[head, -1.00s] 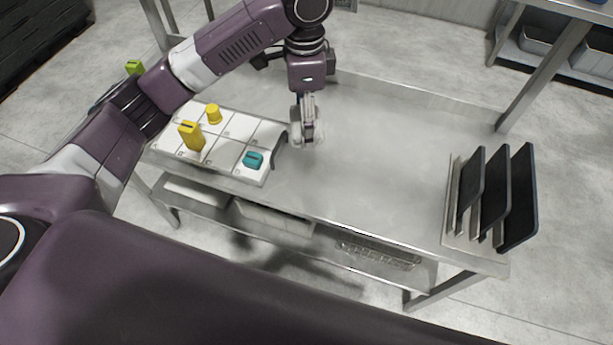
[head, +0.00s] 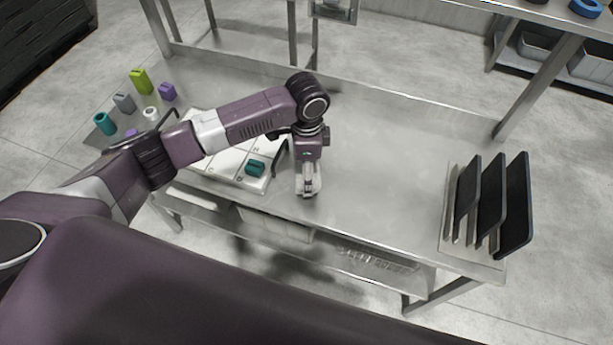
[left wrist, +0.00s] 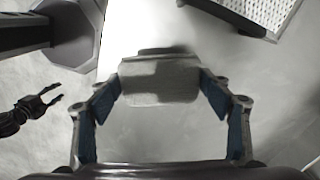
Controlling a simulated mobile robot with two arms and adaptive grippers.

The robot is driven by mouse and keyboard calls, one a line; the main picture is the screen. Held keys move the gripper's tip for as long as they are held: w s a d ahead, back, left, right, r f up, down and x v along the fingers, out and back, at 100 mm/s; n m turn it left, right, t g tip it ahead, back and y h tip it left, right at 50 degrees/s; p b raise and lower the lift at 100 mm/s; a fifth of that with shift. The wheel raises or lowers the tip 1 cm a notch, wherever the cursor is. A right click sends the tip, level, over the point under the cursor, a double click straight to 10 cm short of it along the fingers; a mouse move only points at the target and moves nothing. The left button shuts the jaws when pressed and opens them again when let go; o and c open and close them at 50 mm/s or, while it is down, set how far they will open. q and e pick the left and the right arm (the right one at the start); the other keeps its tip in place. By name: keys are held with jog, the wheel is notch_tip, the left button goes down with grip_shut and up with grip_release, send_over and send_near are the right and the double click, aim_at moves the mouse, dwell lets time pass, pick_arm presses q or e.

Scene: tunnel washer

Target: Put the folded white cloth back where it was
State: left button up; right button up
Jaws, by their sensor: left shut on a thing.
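My left gripper (head: 308,190) is over the front part of the steel table, just right of the white compartment board. It is shut on a pale folded cloth (left wrist: 160,80), which sits between the blue finger pads in the left wrist view. In the head view only pale edges of the cloth show around the fingers. I cannot tell whether it touches the table. My right gripper (left wrist: 54,94) shows small and dark at the left of the left wrist view, its fingers apart and empty. It is outside the head view.
The white board (head: 228,161) holds a teal block (head: 255,168); my arm hides part of it. Several coloured pieces, including a green block (head: 140,80), stand at the back left. Dark upright trays (head: 514,205) stand in a rack at right. The table's middle (head: 385,155) is clear.

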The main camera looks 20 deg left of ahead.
pick_arm(q)
notch_tip(320, 180, down, 3)
jog(key=shift+f, duration=0.3)
jog(key=o, duration=1)
jog(key=shift+f, duration=0.1)
notch_tip(320, 180, up, 12)
jog(key=shift+r+b, duration=0.2)
jog(key=shift+b, duration=0.4)
jog(key=shift+s+f, duration=0.1)
